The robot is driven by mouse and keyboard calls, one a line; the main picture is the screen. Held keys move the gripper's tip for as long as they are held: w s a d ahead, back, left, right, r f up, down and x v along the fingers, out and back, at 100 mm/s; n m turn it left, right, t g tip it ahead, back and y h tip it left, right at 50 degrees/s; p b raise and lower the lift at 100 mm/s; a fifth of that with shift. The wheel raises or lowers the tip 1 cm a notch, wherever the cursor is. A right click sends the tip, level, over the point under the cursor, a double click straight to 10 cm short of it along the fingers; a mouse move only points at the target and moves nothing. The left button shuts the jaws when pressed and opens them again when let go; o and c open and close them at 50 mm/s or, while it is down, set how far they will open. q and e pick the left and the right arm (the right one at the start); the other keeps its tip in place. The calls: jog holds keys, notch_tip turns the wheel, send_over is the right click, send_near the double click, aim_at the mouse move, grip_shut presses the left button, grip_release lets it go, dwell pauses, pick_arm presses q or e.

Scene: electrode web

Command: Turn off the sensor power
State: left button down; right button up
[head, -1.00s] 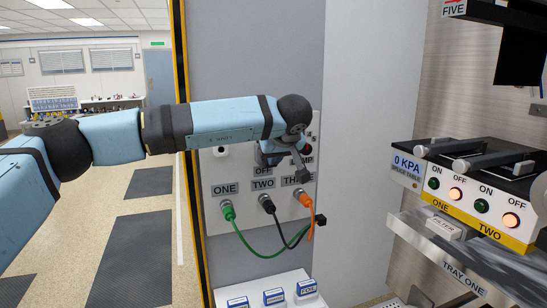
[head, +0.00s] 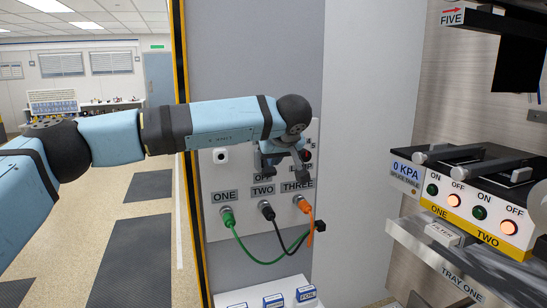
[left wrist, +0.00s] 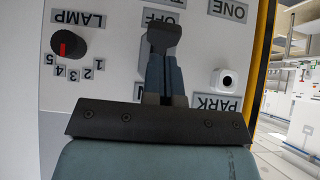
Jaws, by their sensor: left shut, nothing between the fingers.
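A light grey wall panel (head: 228,178) carries the labels ONE, TWO and THREE and, above TWO, an OFF label (head: 262,178). In the left wrist view the panel is upside down, and the OFF label (left wrist: 158,18) is partly covered by my left gripper (left wrist: 165,36). My left gripper (head: 267,163) is shut and empty, with its dark tips in front of the OFF label. Whether the tips touch the panel I cannot tell. Any switch at this label is hidden behind the fingers. My right gripper is not in view.
Green (head: 240,240), black and orange cables hang below. A control box (head: 480,225) with lit ON/OFF buttons stands right.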

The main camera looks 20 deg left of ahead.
pick_arm(q)
jog(key=v, duration=1.3)
jog(key=shift+s+d, duration=0.25)
jog(key=shift+s, duration=0.15)
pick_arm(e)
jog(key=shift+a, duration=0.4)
